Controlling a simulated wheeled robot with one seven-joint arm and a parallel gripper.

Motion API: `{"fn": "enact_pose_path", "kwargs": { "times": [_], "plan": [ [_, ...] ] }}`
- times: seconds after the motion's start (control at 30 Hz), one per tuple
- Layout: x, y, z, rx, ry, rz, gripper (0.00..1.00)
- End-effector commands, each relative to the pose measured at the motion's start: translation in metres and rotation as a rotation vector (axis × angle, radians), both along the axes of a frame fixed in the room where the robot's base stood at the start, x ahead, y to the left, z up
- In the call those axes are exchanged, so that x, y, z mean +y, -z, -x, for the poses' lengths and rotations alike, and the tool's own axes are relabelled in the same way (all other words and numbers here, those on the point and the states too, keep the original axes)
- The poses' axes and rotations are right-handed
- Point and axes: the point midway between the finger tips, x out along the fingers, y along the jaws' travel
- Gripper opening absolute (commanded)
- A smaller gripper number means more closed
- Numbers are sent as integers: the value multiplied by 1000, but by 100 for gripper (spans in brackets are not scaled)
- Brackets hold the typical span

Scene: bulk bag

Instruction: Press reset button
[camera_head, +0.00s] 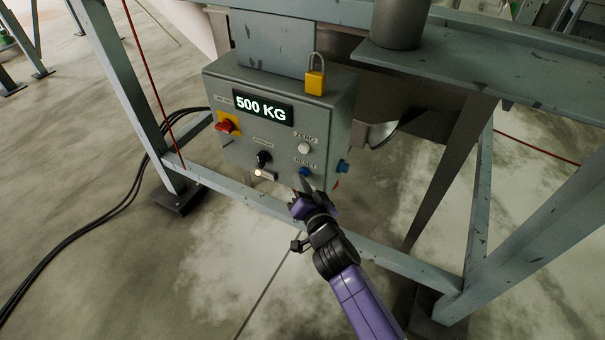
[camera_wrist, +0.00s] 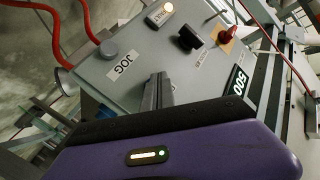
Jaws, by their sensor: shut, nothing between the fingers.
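The blue reset button (camera_head: 304,172) sits under the RESET label at the lower right of the grey control box (camera_head: 236,143) in the head view. My gripper (camera_head: 303,183) is shut and empty, its fingertips pointing up at the box right at this button. I cannot tell whether the tips touch it. In the wrist view my closed fingers (camera_wrist: 158,88) reach toward the panel (camera_wrist: 120,42), and the reset button is not visible there. The display (camera_head: 263,108) reads 500 KG.
A white zero button (camera_head: 304,148) is just above reset. A yellow padlock (camera_head: 315,78) hangs on top. A steel frame beam (camera_head: 250,196) runs below the box.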

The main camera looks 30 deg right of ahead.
Motion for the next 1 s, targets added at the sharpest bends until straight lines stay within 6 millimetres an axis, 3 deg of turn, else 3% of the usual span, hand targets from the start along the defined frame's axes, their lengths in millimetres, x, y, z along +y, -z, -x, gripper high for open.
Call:
{"fn": "enact_pose_path", "kwargs": {
  "times": [0.67, 1.0],
  "plan": [
    [-4, 0, -2, 0, 1, 0, 0],
    [9, 2, 7, -1, 0, 1, 0]
  ]
}}
